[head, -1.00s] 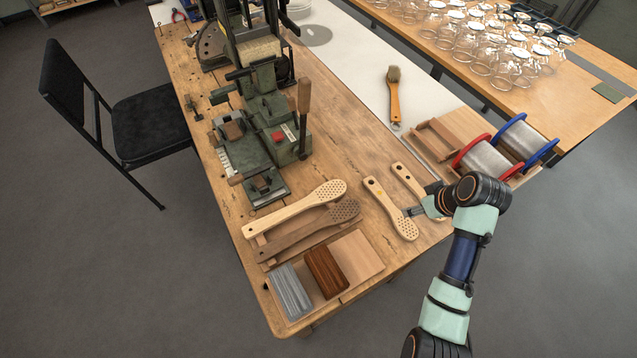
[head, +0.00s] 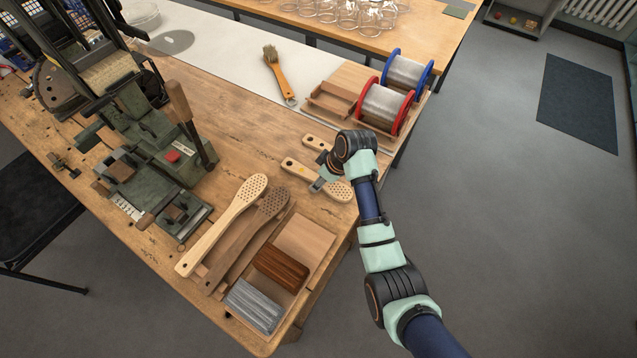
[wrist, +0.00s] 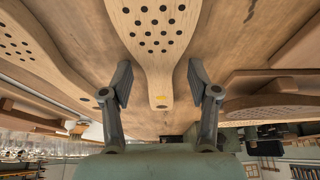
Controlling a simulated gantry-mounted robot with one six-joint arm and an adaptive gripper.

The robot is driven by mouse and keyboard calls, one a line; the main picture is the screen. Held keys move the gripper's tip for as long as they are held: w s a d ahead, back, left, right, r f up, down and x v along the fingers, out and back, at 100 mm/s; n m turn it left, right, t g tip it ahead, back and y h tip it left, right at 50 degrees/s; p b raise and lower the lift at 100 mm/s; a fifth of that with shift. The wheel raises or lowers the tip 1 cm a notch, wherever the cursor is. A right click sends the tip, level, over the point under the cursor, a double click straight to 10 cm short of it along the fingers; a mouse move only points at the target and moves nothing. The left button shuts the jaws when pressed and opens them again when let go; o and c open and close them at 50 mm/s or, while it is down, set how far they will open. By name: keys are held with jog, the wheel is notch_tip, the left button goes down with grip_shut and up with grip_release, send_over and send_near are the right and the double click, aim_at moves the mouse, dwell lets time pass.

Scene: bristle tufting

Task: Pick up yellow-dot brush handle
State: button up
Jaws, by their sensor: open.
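The yellow-dot brush handle (head: 296,167) is pale wood and lies flat on the workbench, with its perforated head to the right, partly covered by my gripper (head: 318,184). In the wrist view the handle (wrist: 155,65) runs down the middle, with its yellow dot and hanging hole near the narrow end. My gripper (wrist: 160,88) is open there, with one finger on each side of the handle and a gap on both sides. A second pale handle (head: 317,142) lies just behind it, partly hidden by my arm.
A pale perforated handle (head: 232,212) and a darker one (head: 251,234) lie left, beside a board (head: 305,240) with brown and grey bristle bundles. The green tufting machine (head: 160,150) stands further left. Wire spools (head: 385,106) and a finished brush (head: 277,74) are behind.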

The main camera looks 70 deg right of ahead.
jog(key=shift+r, duration=0.1)
grip_shut()
